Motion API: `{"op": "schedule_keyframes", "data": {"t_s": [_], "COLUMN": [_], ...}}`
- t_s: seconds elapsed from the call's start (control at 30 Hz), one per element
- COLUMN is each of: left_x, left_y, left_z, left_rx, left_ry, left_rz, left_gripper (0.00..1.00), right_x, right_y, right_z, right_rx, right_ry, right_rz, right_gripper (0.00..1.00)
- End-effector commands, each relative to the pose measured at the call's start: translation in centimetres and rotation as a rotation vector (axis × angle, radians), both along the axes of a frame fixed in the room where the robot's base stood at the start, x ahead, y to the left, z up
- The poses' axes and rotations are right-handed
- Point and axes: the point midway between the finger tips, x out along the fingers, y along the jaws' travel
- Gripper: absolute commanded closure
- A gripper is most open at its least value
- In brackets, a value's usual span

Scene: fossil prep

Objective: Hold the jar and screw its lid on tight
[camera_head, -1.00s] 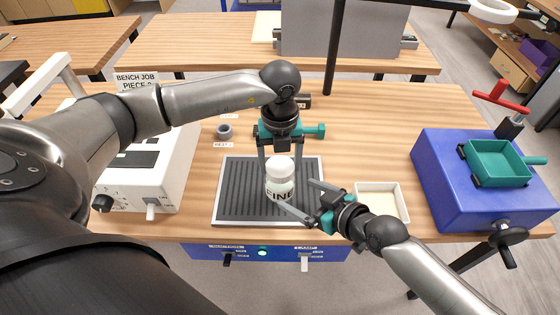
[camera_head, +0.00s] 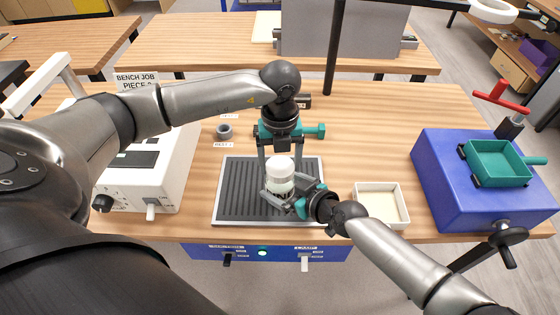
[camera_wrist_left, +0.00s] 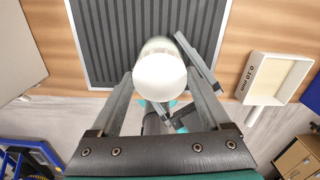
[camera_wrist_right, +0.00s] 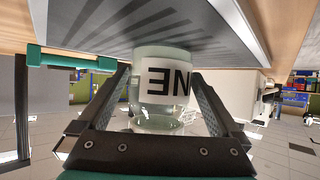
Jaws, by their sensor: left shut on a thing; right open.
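The jar (camera_head: 281,187) is clear glass with a label. It stands upright on the ribbed grey mat (camera_head: 237,203), and the label also shows in the right wrist view (camera_wrist_right: 166,84). The white lid (camera_head: 279,166) is on top of the jar; how tight it sits cannot be told. It also shows in the left wrist view (camera_wrist_left: 160,77). My left gripper (camera_head: 280,172) comes down from above and is shut on the lid. My right gripper (camera_head: 276,192) is open, its fingers on either side of the jar body, partly hiding it in the head view.
A white tray (camera_head: 404,206) stands just right of the mat. A blue machine with a green tray (camera_head: 497,162) is at the right and a white instrument box (camera_head: 178,165) at the left. A small grey ring (camera_head: 224,131) and a teal-handled tool (camera_head: 313,131) lie behind the mat.

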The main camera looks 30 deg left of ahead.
Motion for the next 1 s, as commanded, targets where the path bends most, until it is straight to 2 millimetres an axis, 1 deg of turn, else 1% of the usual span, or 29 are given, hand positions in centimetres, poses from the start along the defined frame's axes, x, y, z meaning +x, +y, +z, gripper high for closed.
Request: {"op": "schedule_keyframes", "data": {"t_s": [0.13,0.17,1.0], "left_x": [0.03,0.03,0.04], "left_y": [-0.01,-0.01,0.0], "left_z": [0.05,0.05,0.04], "left_rx": [0.0,0.0,0.0], "left_ry": [-0.001,-0.001,-0.001], "left_rz": [0.0,0.0,0.0], "left_gripper": [1.0,1.0,1.0], "right_x": [0.0,0.0,0.01], "right_y": [0.01,0.0,-0.03], "right_z": [0.02,0.02,0.02], "right_rx": [0.0,0.0,0.0], "right_ry": [0.0,0.0,0.0], "right_rz": [0.0,0.0,0.0], "right_gripper": [0.0,0.02,0.97]}}
